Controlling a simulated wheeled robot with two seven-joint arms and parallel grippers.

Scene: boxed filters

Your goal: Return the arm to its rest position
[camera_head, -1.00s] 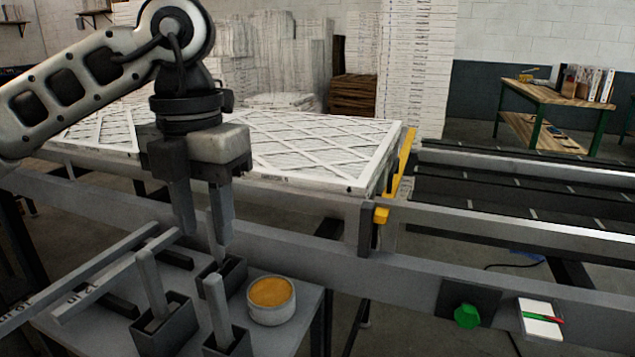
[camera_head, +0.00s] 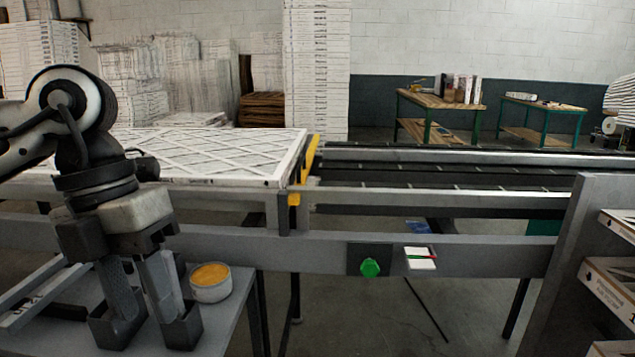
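My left arm comes in from the left edge, and my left gripper (camera_head: 142,300) points down over the grey side table. Its two fingers stand apart with a gap between them. I see nothing clearly held in it. My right gripper is out of view.
A round tub with orange contents (camera_head: 210,283) stands just right of the gripper. Behind is a pleated filter (camera_head: 225,158) on the conveyor frame. A green button (camera_head: 370,267) and a notepad (camera_head: 420,258) are on the front rail. A shelf with boxes (camera_head: 612,285) stands at right.

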